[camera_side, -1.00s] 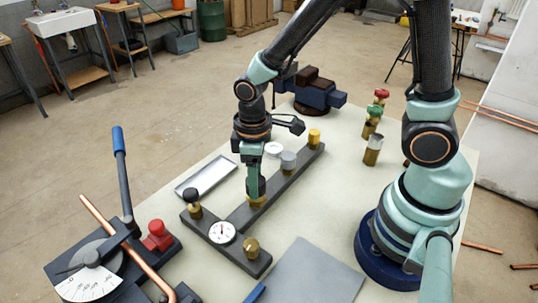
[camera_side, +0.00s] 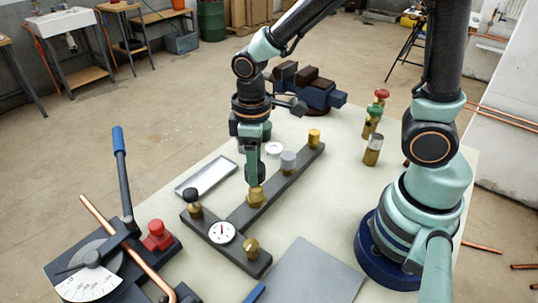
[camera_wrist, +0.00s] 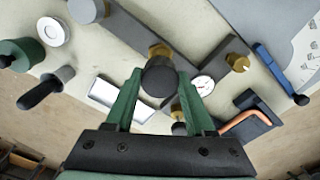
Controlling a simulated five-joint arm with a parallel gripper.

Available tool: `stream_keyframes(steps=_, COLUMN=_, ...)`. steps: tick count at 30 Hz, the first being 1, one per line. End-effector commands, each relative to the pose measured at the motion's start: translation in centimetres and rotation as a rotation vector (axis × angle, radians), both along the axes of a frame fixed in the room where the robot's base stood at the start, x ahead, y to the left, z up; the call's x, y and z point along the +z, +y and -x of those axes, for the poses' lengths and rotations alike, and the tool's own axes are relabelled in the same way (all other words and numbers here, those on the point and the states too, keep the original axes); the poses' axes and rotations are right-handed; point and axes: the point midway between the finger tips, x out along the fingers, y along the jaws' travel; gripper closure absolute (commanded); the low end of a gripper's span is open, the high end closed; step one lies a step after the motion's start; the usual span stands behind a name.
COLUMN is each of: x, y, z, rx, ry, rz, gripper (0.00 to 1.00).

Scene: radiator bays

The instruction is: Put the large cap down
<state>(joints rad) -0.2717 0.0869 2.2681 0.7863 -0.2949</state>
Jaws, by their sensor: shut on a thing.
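In the wrist view my gripper (camera_wrist: 160,82) has its green fingers on both sides of a dark round cap (camera_wrist: 160,72). It is shut on this cap. A brass fitting (camera_wrist: 160,49) shows just beyond the cap. In the side view my gripper (camera_side: 254,180) points straight down over the dark grey pipe bar (camera_side: 228,214). The brass fitting (camera_side: 257,197) on the bar shows right below the fingertips. The cap is mostly hidden by the fingers there, and I cannot tell whether it touches the fitting.
Close by on the bar are a black-capped post (camera_side: 192,197), a gauge (camera_side: 222,232), a bare brass post (camera_side: 250,248), a grey-capped post (camera_side: 288,161) and a yellow-topped post (camera_side: 314,137). A shallow tray (camera_side: 205,177) lies to the left. A pipe bender (camera_side: 115,255) stands at front left.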

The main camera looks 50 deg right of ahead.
Motion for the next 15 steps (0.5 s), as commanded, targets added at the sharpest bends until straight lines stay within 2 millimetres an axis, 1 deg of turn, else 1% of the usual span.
stream_keyframes(steps=2, x=0.2, y=0.0, z=-0.4, rx=0.000, ry=0.000, rz=0.000, gripper=1.00)
stream_keyframes(steps=5, x=0.8, y=0.2, z=-1.6, rx=-0.001, ry=-0.002, rz=0.000, gripper=1.00)
stream_keyframes(steps=8, x=1.9, y=0.5, z=-3.7, rx=-0.001, ry=-0.003, rz=-0.001, gripper=1.00)
stream_keyframes(steps=15, x=5.3, y=0.8, z=-9.4, rx=0.000, ry=-0.003, rz=-0.001, gripper=1.00)
